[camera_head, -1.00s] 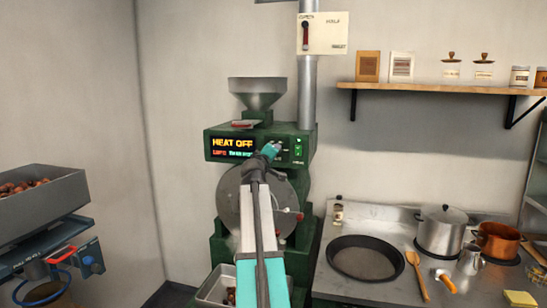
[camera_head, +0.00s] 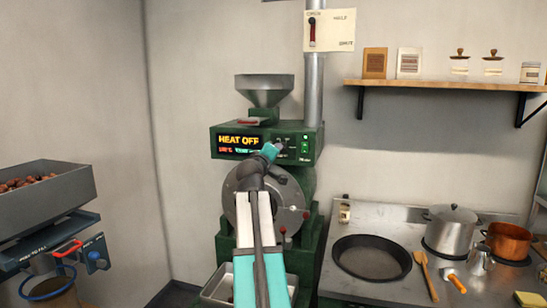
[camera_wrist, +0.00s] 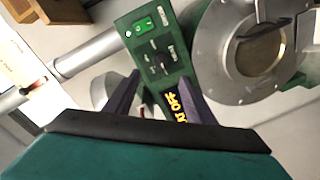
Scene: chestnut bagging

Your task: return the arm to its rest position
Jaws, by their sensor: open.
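My gripper (camera_wrist: 160,95) is open and empty in the wrist view, its two dark fingers apart in front of the green roaster's control panel (camera_wrist: 155,55). The panel has a black dial and a lit green switch. In the head view my teal and white arm reaches up from the bottom middle, and its end (camera_head: 275,147) overlaps the right part of the panel on the green roaster (camera_head: 224,145). I cannot tell whether it touches the panel. The display (camera_head: 239,141) reads HEAT OFF. My arm hides part of the round drum door (camera_head: 289,208).
A metal tray (camera_head: 212,299) sits below the drum. A steel counter on the right holds a dark pan (camera_head: 371,258), a lidded pot (camera_head: 450,229) and a copper pot (camera_head: 508,240). A grey bin of chestnuts (camera_head: 45,203) stands left. A shelf (camera_head: 440,85) hangs above the counter.

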